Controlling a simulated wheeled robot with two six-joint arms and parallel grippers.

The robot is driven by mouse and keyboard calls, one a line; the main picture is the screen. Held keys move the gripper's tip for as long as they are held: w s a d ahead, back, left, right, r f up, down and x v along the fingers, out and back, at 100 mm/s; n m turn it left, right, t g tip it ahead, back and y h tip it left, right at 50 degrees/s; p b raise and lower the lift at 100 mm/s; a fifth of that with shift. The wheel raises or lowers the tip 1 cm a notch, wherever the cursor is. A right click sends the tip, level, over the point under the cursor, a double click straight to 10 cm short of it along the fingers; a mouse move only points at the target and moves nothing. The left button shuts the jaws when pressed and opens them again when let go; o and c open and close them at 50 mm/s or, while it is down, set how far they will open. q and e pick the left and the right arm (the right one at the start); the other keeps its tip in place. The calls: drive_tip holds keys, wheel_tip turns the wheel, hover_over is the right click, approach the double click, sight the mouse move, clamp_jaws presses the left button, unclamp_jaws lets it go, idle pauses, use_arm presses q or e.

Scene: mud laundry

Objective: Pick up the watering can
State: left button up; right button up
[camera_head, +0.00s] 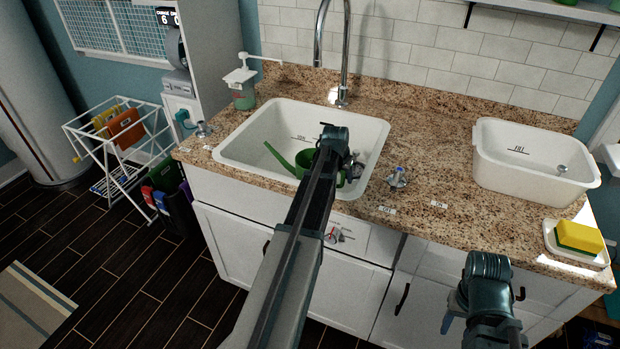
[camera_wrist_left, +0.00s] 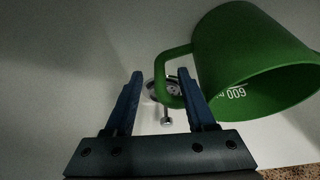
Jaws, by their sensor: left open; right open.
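The green watering can (camera_head: 305,163) sits in the white sink basin (camera_head: 262,128), its long spout pointing left. My left forearm hides part of it in the head view. My left gripper (camera_wrist_left: 160,73) is open over the sink. In the left wrist view the can (camera_wrist_left: 250,62) is at the upper right, marked with white print. The outer bar of its handle (camera_wrist_left: 161,75) appears between my two fingers, and the right finger overlaps the handle loop; contact cannot be told. My right gripper (camera_head: 487,268) is open and empty in front of the counter, away from the can.
A metal faucet (camera_head: 342,55) rises behind the sink. A soap dispenser (camera_head: 243,88) stands at its back left. A white tub (camera_head: 530,165) and a dish with a yellow sponge (camera_head: 579,237) are on the right counter. A drain (camera_wrist_left: 172,90) shows beneath the handle.

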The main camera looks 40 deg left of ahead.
use_arm(q)
drive_tip(key=b+x, duration=0.1)
drive_tip(key=x, duration=0.1)
drive_tip(key=shift+w+f, duration=0.15)
drive_tip(key=shift+f, duration=0.1)
drive_tip(key=shift+r, duration=0.1)
clamp_jaws()
idle(1.1)
